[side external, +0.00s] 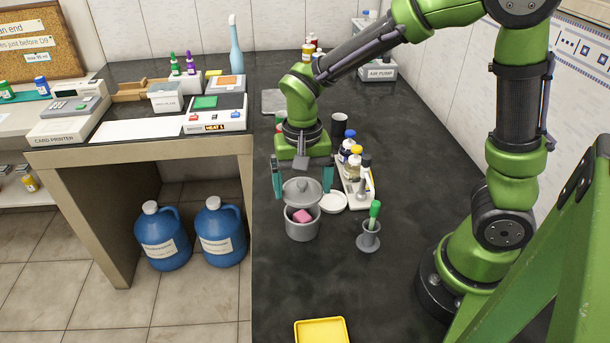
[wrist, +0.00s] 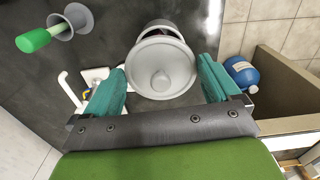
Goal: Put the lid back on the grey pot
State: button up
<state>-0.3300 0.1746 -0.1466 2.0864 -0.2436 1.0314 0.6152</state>
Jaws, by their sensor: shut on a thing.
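The grey pot (side external: 302,229) stands open on the dark bench with a pink block (side external: 302,216) inside it. In the wrist view the pot (wrist: 158,27) shows partly behind the lid. The round grey lid (side external: 301,197) with a knob is above the pot, toward its far side, so the front of the mouth stays uncovered. My gripper (side external: 303,192) has its teal fingers on either side of the lid, shut on it. In the wrist view the lid (wrist: 163,82) lies between the fingertips (wrist: 163,66), knob toward the camera.
A white rack (side external: 357,199) of bottles and a white dish (side external: 333,203) stand just right of the pot. A grey holder with a green-handled tool (side external: 369,238) is front right. A yellow tray (side external: 321,331) lies at the near edge. The bench's left edge is close to the pot.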

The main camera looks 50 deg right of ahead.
jog(key=shift+f, duration=2.25)
jog(key=shift+f, duration=0.2)
dwell(0.4)
jog(key=o, duration=0.8)
jog(key=shift+c, duration=0.2)
jog(key=shift+r, duration=3.55)
jog(key=shift+c, duration=0.2)
grip_shut()
